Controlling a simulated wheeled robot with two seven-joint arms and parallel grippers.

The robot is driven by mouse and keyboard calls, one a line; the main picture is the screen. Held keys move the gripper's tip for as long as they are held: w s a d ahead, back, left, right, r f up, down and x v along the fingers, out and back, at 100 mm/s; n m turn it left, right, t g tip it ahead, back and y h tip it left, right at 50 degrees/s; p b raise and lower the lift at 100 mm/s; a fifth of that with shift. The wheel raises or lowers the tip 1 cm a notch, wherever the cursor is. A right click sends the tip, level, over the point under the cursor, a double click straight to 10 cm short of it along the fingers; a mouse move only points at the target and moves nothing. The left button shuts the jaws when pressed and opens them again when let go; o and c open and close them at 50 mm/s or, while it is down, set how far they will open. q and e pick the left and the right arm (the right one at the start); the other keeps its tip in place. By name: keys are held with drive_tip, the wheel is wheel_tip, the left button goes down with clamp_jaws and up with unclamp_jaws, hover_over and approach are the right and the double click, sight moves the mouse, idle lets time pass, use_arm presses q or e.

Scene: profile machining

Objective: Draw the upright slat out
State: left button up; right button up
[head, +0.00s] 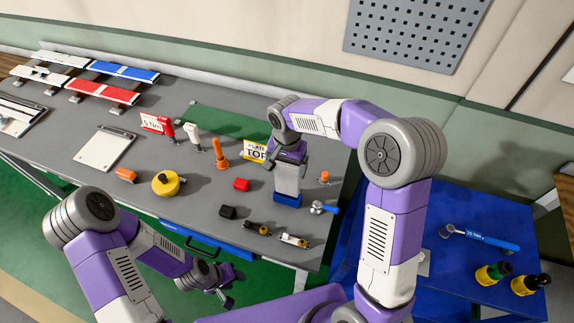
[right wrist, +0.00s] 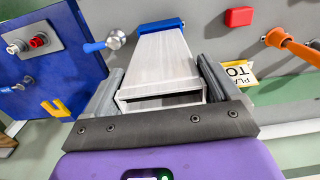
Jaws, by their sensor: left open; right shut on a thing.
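The upright slat (head: 287,178) is a light grey profile standing near the right end of the grey workbench. In the right wrist view it is a pale bar (right wrist: 160,62) with a hollow near end. Its foot meets a blue block (head: 287,200), which also shows in the right wrist view (right wrist: 160,26). How deep the slat sits there cannot be told. My right gripper (head: 288,156) comes from above and is shut on the slat's upper part, one finger on each side. My left gripper (head: 226,290) is open and empty, low in front of the bench, apart from the slat.
On the bench (head: 185,198) near the slat are a yellow "TOP" sign (head: 255,151), an orange-handled tool (head: 221,152), a red block (head: 241,184), a black block (head: 227,212) and a ball-ended blue lever (head: 320,208). A blue side table (head: 450,270) stands right.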

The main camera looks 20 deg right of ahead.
sight(287, 164)
drive_tip(key=shift+r+p, duration=1.45)
drive_tip(key=shift+r, duration=0.65)
drive_tip(key=shift+f, duration=0.1)
